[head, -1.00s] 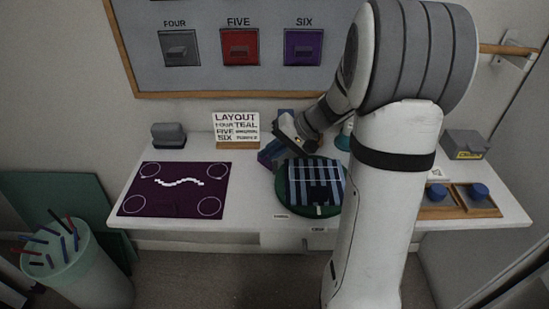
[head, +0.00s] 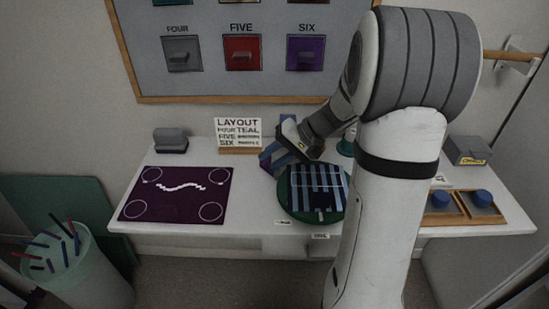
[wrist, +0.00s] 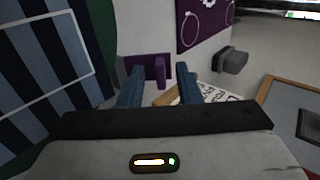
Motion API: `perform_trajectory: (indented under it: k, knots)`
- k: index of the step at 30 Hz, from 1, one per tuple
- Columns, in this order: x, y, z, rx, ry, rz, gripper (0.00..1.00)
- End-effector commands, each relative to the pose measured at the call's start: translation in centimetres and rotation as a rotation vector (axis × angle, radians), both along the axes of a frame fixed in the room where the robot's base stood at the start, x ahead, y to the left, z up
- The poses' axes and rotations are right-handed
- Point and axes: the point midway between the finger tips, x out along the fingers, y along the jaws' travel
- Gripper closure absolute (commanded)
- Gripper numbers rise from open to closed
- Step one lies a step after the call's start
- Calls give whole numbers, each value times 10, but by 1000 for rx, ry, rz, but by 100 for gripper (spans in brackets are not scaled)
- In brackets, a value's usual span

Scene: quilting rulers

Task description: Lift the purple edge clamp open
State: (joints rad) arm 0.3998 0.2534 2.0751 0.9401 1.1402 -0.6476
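The purple edge clamp (wrist: 146,67) shows in the wrist view as a flat purple plate with short upright tabs, beyond the fingertips and nearer the left finger. My gripper (wrist: 162,86) is open, its two blue fingers apart with nothing clearly between them. In the head view my gripper (head: 279,150) is at the back left edge of the round green mat (head: 284,207). A purple part (head: 266,161) shows beside it there, partly hidden by the fingers. I cannot tell whether a finger touches the clamp.
Blue striped fabric (head: 318,188) lies on the green mat. A purple mat (head: 170,205) with white circles lies to the left. A layout sign (head: 238,130) and grey block (head: 170,139) stand behind.

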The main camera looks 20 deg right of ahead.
Motion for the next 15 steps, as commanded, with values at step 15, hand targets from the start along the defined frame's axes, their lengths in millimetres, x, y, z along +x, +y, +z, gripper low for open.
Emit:
perform_trajectory:
  k: [15]
  knots:
    - [-17,-50,48,-1,0,-2,69]
